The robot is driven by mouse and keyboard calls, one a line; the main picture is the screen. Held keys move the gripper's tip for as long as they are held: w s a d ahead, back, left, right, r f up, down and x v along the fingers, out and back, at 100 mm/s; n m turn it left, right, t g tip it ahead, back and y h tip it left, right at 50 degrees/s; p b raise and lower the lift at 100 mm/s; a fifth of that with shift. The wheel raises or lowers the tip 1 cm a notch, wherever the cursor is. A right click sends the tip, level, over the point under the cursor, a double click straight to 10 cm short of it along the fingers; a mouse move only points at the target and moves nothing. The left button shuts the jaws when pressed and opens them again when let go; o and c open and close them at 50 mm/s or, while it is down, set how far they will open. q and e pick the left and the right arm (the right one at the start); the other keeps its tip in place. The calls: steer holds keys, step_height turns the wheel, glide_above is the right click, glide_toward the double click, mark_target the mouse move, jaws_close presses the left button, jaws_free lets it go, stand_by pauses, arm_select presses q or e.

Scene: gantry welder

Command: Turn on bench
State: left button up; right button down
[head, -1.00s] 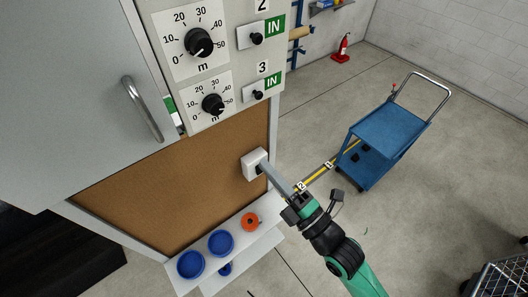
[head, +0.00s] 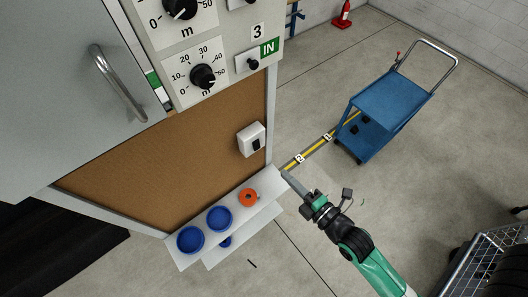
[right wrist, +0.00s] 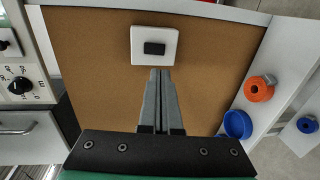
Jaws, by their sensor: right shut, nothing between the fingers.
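The bench is a grey cabinet with a brown corkboard panel (head: 165,165). A white switch box with a black rocker (head: 251,139) is mounted near the panel's right edge. It also shows in the right wrist view (right wrist: 155,46), just beyond my fingertips. My right gripper (head: 285,173) is shut and empty, below and to the right of the switch box in the head view, apart from it. Its shut fingers also show in the right wrist view (right wrist: 160,72), pointing toward the switch. My left gripper is not in view.
A white shelf (head: 209,254) below the panel holds blue round dishes (head: 218,218) and an orange ring-shaped piece (head: 249,197). Dial knobs (head: 203,77) sit above the panel. A blue cart (head: 390,105) stands on open floor to the right.

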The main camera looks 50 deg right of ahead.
mark_target(258, 148)
steer(key=p+x, duration=0.1)
steer(key=x, duration=1)
steer(key=shift+w, duration=0.15)
steer(key=f+t+b, duration=0.1)
steer(key=b, duration=0.3)
steer(key=shift+w, duration=0.2)
steer(key=shift+s, duration=0.1)
